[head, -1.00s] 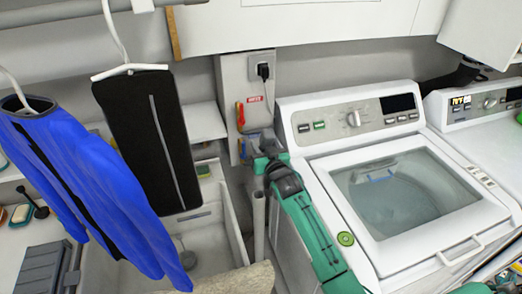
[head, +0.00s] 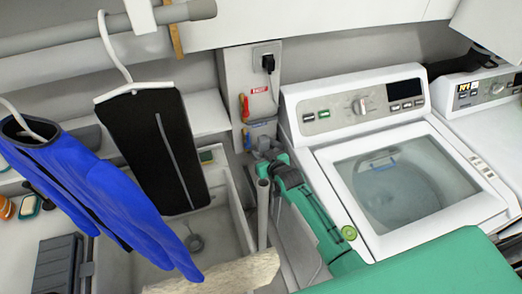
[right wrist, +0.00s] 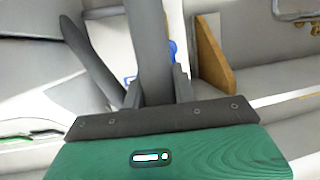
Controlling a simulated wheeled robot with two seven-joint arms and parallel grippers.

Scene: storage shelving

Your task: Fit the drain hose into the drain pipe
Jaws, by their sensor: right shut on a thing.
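A grey upright drain pipe (head: 263,212) stands between the sink and the washing machine, with its open top uppermost. My right gripper (head: 264,150) is a little above and beside the pipe top, at the end of a green arm reaching in from the lower right. In the right wrist view, my right gripper (right wrist: 157,88) is shut on a thick grey length, seemingly the drain hose (right wrist: 152,40). A second grey length slants at its left; I cannot tell whether it is pipe or hose. The hose's free end is not clear in the head view. My left gripper is not in view.
The washing machine (head: 330,112) stands right of the pipe, the sink (head: 236,225) left. A blue garment (head: 95,190) and a black one (head: 160,150) hang at left. A wall outlet with a plug (head: 268,62) is above the gripper.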

